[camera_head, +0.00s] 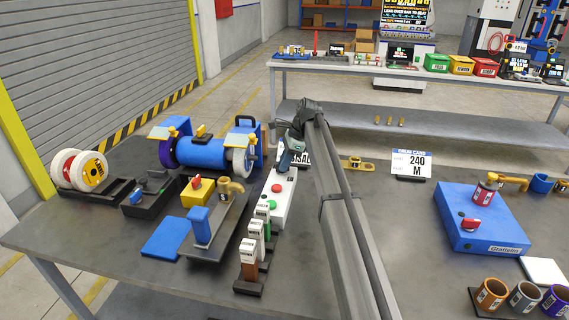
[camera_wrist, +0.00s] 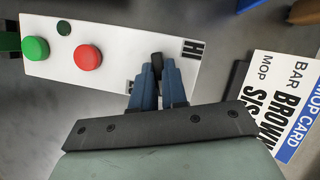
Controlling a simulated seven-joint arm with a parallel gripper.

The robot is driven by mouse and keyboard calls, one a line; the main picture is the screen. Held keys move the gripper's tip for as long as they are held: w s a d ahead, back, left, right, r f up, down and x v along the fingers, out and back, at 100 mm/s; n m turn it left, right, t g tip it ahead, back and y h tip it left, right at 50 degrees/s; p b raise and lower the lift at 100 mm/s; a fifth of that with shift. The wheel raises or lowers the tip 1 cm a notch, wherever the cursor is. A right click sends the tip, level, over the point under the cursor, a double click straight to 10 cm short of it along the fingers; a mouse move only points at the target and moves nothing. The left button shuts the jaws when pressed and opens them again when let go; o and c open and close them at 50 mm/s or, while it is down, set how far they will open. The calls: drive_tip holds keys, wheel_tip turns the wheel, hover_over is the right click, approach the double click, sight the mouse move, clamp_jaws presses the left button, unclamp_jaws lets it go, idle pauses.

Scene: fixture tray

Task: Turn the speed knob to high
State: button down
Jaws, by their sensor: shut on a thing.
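The white control box (camera_head: 278,213) stands left of my arm in the head view. It bears a red button (camera_wrist: 88,57) and a green button (camera_wrist: 36,48). The black speed knob (camera_wrist: 157,59) is at the box's right end in the wrist view, close to a printed "HI" label (camera_wrist: 190,50). My gripper (camera_wrist: 158,70) has its blue fingers closed around the knob. In the head view my gripper (camera_head: 288,163) covers the knob, so the way the knob points cannot be told.
A card (camera_wrist: 290,105) stands beside the box's knob end. A blue roller machine (camera_head: 205,153) is behind and left of the box. Several small labelled blocks (camera_head: 248,258) stand in front of it. A blue box with a red knob (camera_head: 485,228) is at the right.

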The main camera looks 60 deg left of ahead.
drive_tip(key=n+h, duration=0.1)
drive_tip(key=n, duration=0.1)
drive_tip(key=n+h, duration=0.1)
drive_tip(key=n, duration=0.2)
drive_tip(key=shift+w+a+f+n, duration=0.1)
drive_tip(key=shift+a+n, duration=0.1)
drive_tip(key=shift+n, duration=0.1)
drive_tip(key=shift+n+h, duration=0.8)
drive_tip(key=shift+n, duration=1)
drive_tip(key=shift+f, duration=0.1)
drive_tip(key=c, duration=1.2)
unclamp_jaws()
drive_tip(key=shift+o, duration=0.2)
